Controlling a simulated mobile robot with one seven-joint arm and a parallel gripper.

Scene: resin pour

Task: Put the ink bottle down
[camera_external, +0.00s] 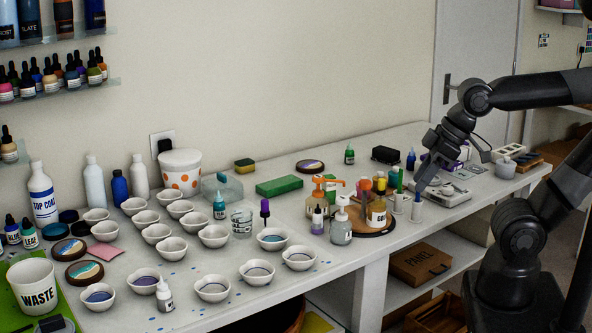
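My gripper (421,187) reaches down from the right at the back right of the bench. Its tip is just above a small white bottle or pot (416,211) with a blue top. I cannot tell whether the gripper holds this item, nor whether the item touches the bench. The fingers are dark and too small to show whether they are open or shut. Several small ink bottles stand on the bench (350,262): a teal one (220,208), a purple-capped one (265,214), a green one (349,156) and a white one (165,297). I cannot tell which one the task means.
A round wooden stand (380,229) with bottles and brushes is left of my gripper. A pale tray (446,194) lies behind it to the right. Many white bowls (212,289) and a waste tub (36,287) fill the left. The front right bench edge looks fairly clear.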

